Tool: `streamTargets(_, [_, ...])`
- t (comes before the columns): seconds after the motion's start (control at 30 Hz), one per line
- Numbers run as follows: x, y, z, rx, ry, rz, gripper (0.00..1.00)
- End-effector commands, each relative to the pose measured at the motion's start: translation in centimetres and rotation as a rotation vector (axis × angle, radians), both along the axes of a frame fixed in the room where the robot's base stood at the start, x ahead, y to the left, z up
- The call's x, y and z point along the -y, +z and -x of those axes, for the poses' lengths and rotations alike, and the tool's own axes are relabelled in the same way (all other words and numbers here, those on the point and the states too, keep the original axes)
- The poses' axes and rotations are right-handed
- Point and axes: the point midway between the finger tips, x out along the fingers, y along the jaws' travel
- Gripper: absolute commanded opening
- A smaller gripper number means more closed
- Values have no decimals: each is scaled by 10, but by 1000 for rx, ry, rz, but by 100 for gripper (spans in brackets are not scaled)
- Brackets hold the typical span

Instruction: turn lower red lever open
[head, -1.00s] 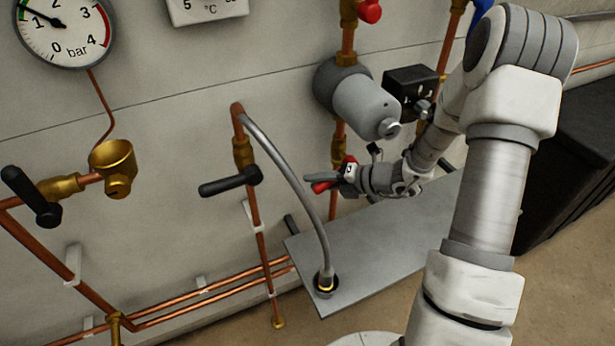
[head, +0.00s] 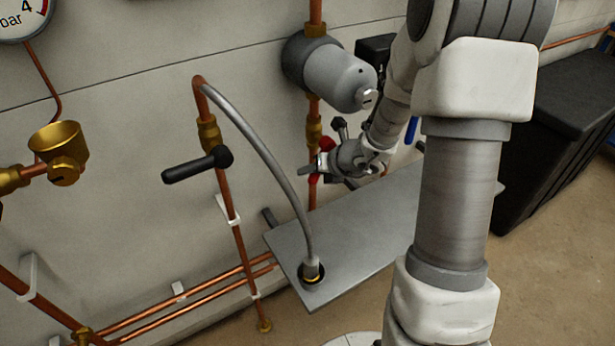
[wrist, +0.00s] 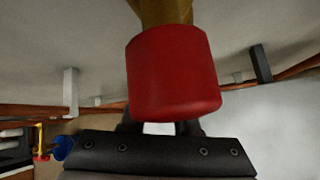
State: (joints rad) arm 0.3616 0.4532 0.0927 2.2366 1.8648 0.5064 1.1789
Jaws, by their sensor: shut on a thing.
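The lower red lever (head: 313,179) is on the copper pipe below the grey pump, mostly hidden by my gripper (head: 311,173). A red part also shows at the top of the gripper in the head view. In the wrist view a large red round part of the lever (wrist: 172,72) fills the middle, under a brass fitting (wrist: 160,10). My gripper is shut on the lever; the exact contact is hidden.
A grey shelf (head: 360,232) lies just below my gripper, with a grey hose (head: 290,185) arching to it. A black-handled valve (head: 197,165) is to the left. The grey pump (head: 340,75) is above. A black box (head: 560,130) stands at the right.

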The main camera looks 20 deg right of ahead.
Motion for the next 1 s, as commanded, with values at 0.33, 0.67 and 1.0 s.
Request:
streamTargets(0.33, [3,0,0,4,-4,18,0])
streamTargets(0.67, [2,0,-1,4,-3,18,57])
streamTargets(1.0, [2,1,0,5,-2,18,60])
